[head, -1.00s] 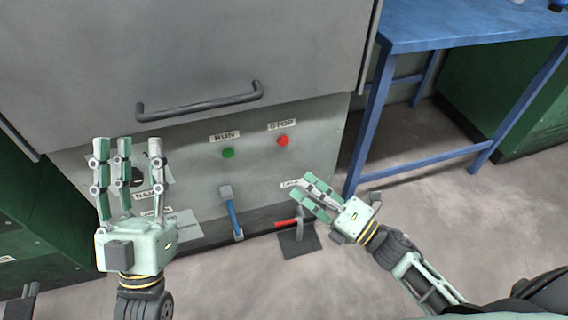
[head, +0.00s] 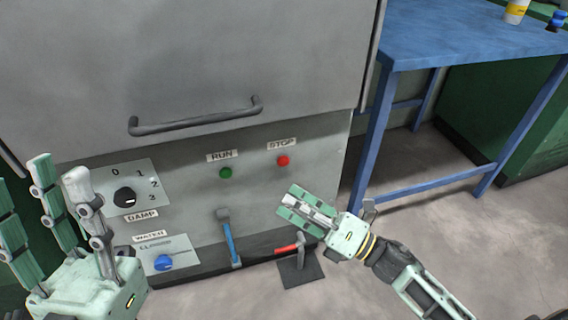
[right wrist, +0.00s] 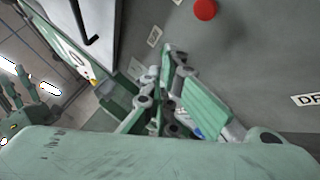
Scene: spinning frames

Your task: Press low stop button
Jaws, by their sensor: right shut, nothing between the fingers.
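The red stop button (head: 283,160) is on the grey machine's lower panel (head: 320,150), under a STOP label (head: 282,146). It also shows near the top of the right wrist view (right wrist: 205,9). My right gripper (head: 291,205) is shut and empty, below the button and apart from it, its fingers pointing up and left. In the right wrist view its fingers (right wrist: 165,75) are together, left of and below the button. My left gripper (head: 60,180) is at the lower left with its fingers spread and nothing between them.
A green run button (head: 226,173) is left of the stop button. A damp dial (head: 125,198), a blue water knob (head: 163,262), a blue-handled lever (head: 228,240) and a red-handled lever (head: 290,247) are nearby. A door handle (head: 195,117) protrudes above. A blue table (head: 450,45) stands right.

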